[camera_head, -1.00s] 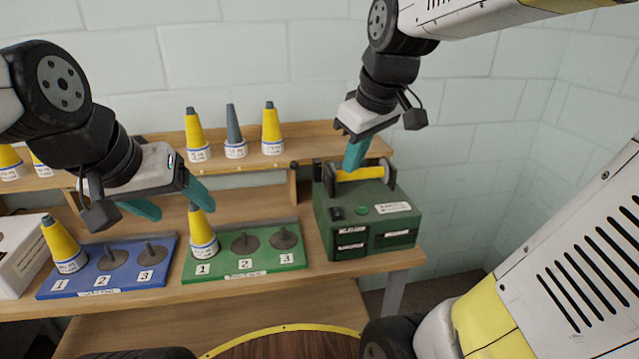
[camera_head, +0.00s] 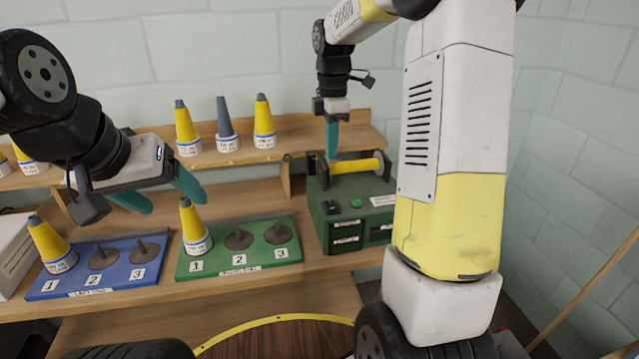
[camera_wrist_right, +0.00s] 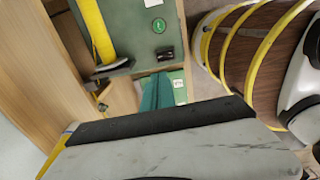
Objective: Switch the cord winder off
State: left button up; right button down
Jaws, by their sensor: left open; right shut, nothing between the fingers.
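The cord winder is a green box (camera_head: 321,188) at the right end of the bench, with a yellow spool (camera_head: 355,166) on top. A black rocker switch (camera_head: 331,207) and a round green button (camera_head: 356,203) sit on its top front. In the right wrist view the black switch (camera_wrist_right: 166,53) and green button (camera_wrist_right: 158,25) show near the fingers. My right gripper (camera_head: 332,152) is shut and empty, pointing down behind the spool's left end; its fingers (camera_wrist_right: 158,92) also show in the wrist view. My left gripper (camera_head: 168,197) is open and empty above the blue and green boards.
A blue board (camera_head: 75,287) and a green board (camera_head: 238,262) with numbered pegs lie on the bench, each with a yellow cone at 1. More cones (camera_head: 264,122) stand on the rear shelf. My right arm hides the winder's right side.

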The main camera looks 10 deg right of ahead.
aim_at(331, 203)
notch_tip(331, 203, down, 14)
dwell(0.7)
jog(key=shift+f, duration=0.2)
jog(key=shift+s, duration=0.1)
dwell(0.3)
jog(key=shift+s+r, duration=0.3)
jog(key=shift+s, duration=0.35)
jog(key=shift+r, duration=0.1)
